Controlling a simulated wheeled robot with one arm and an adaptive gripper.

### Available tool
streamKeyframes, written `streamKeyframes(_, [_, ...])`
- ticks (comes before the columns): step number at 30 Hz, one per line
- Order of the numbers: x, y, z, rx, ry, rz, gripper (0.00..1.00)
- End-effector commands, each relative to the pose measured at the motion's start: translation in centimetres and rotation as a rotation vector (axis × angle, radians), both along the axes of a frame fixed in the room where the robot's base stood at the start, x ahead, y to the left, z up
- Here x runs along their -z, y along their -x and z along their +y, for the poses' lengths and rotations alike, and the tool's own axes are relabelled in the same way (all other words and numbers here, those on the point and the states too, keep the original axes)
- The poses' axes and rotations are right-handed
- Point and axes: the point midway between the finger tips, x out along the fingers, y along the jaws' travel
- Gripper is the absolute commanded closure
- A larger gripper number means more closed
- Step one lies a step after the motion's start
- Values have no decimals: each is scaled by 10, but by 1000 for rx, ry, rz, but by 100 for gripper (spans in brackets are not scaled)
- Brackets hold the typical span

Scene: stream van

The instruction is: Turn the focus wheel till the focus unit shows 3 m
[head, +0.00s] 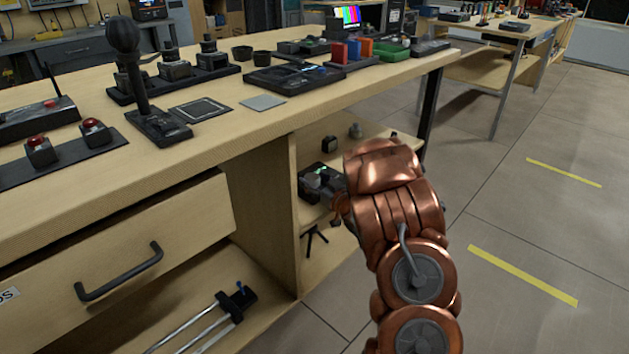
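A black device with a small greenish lit patch (322,175) sits on the open shelf under the workbench. It may be the focus unit, but it is too small to read any number on it. I cannot make out a focus wheel for certain. My copper-coloured arm reaches in from the lower right to this shelf. My gripper (341,207) is at the arm's far end, close to the right side of the black device. It is small and partly hidden by my arm, so I cannot tell whether its fingers are open or touching anything.
The workbench top (220,150) carries a black joystick (125,45), red buttons (92,125) and coloured blocks (355,48). Small knobs (355,131) sit deeper on the shelf. A drawer (110,250) is left of it. The floor (500,210) to the right is clear.

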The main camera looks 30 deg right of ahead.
Motion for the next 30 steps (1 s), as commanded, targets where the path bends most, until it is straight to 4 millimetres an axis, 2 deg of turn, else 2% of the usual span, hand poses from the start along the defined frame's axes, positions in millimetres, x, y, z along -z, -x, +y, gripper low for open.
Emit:
streamKeyframes(14, [1, 6, -1, 1, -1, 1, 23])
streamKeyframes(20, [1, 33, -3, 3, -1, 5, 23])
streamKeyframes(30, [2, 96, -6, 3, -1, 5, 23])
